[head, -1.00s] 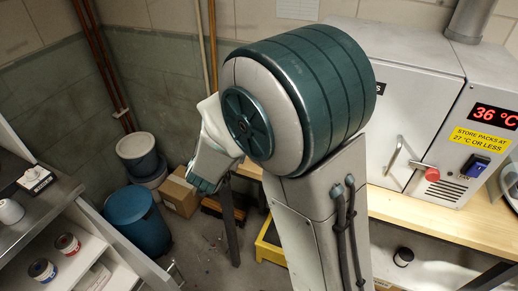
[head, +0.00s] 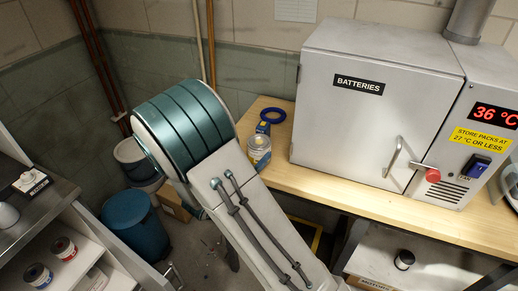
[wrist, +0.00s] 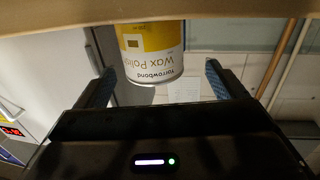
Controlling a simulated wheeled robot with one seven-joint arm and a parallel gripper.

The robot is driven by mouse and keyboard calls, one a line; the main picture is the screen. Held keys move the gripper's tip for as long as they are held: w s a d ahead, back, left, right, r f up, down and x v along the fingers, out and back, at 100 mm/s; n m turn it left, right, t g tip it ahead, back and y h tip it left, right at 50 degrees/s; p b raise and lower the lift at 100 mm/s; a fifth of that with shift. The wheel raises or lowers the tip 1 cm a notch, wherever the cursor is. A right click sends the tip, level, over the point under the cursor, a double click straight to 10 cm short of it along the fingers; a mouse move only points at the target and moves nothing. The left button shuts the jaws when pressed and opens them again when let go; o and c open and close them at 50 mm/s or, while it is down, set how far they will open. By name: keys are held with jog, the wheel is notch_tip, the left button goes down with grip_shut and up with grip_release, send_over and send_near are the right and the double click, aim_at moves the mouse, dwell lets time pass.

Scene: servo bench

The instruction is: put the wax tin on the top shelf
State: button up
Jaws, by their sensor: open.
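The wax tin (head: 259,151) stands upright on the wooden bench, left of the grey cabinet, partly behind my arm in the head view. In the wrist view, which is upside down, the yellow and white wax tin (wrist: 152,52) lies beyond and between the finger lines. My gripper (wrist: 158,82) is open and empty, its two fingers apart. I cannot tell how far the tin is from the fingertips. My gripper is hidden in the head view. A metal shelf unit stands at left; its top shelf (head: 38,222) is grey.
A blue ring (head: 272,115) lies behind the tin. The batteries cabinet (head: 375,110) bounds the bench space at right. The shelf unit's top holds a white box (head: 31,180); a red-labelled tin (head: 63,249) and a blue one (head: 38,275) stand below. A blue bin (head: 131,222) is on the floor.

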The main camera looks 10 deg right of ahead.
aim_at(262, 141)
jog(key=shift+w+d, duration=0.5)
jog(key=x, duration=0.1)
jog(key=p+x, duration=0.1)
jog(key=x, duration=0.2)
jog(key=shift+s+d, duration=0.15)
jog(key=shift+d, duration=0.3)
jog(key=shift+w+d, duration=0.25)
jog(key=shift+w, duration=0.05)
jog(key=c, duration=1.4)
jog(key=shift+o, duration=0.2)
